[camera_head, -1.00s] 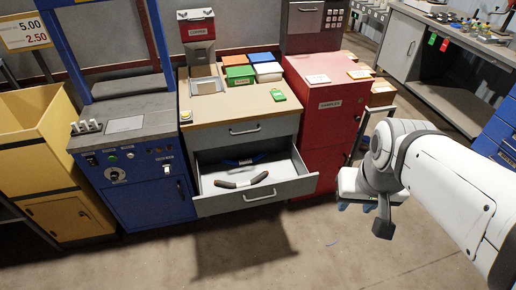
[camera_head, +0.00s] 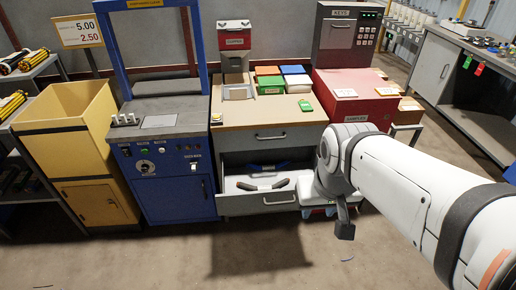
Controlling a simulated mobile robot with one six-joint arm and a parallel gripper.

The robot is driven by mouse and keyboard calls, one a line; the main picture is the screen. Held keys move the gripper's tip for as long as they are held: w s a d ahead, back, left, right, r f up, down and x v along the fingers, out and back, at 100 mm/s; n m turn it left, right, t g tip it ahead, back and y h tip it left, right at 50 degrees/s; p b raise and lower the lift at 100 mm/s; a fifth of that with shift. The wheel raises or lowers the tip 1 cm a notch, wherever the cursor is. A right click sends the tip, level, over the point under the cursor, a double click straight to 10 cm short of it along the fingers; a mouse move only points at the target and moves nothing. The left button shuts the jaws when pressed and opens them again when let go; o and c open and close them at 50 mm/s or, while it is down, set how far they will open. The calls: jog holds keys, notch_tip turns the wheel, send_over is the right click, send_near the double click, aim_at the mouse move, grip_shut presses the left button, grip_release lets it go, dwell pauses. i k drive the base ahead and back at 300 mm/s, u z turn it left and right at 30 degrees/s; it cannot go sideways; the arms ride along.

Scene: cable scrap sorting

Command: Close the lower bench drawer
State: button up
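The lower bench drawer (camera_head: 282,205) is pulled open under the wooden-topped bench (camera_head: 235,113). Inside it lie a dark curved tool with brown ends (camera_head: 262,186) and, behind it, a blue-handled tool (camera_head: 268,167). The upper drawer (camera_head: 270,136) above it is shut. My gripper (camera_head: 318,211) is at the right end of the drawer front, mostly hidden under my white wrist. Its fingers show only as a small patch near the floor side, so I cannot tell whether they are open or touch the drawer.
A blue machine (camera_head: 172,170) stands left of the bench, and a yellow bin (camera_head: 75,130) left of that. A red cabinet (camera_head: 352,108) stands to the right, partly behind my arm. The floor (camera_head: 200,265) in front is clear.

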aim_at(234, 199)
jog(key=i, duration=1)
jog(key=z, duration=0.45)
jog(key=k, duration=0.5)
